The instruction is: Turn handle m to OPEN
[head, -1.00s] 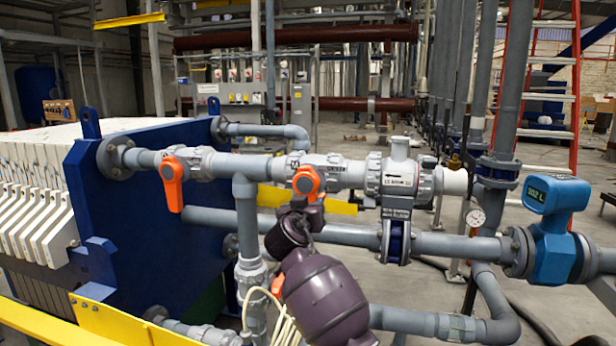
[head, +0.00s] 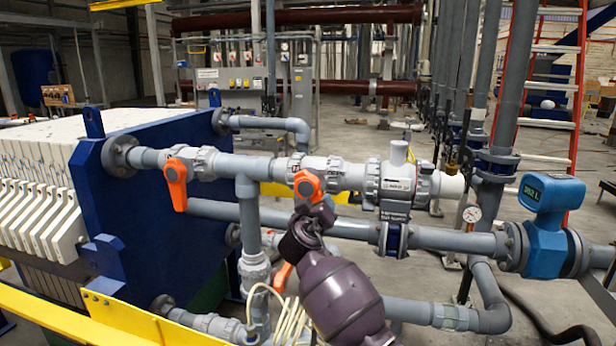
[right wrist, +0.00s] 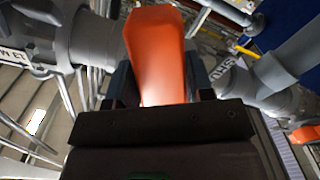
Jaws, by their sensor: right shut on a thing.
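The orange handle by the M mark (head: 306,184) sits on the grey valve of the upper pipe, in the middle of the head view. My right gripper (head: 315,209) comes up from below at its lower end. In the right wrist view the orange handle (right wrist: 157,50) stands between the fingers of my right gripper (right wrist: 160,90), which is shut on it. The handle's lower end is hidden by the gripper. The valve's lettering is too small to read fully. My left gripper is not in view.
Another orange handle (head: 176,182) hangs on the same pipe to the left. A third orange handle (head: 284,276) shows low behind my right arm. A lower grey pipe (head: 350,228) runs close behind my gripper. A blue flow meter (head: 552,215) stands at right, a blue press plate (head: 150,210) at left.

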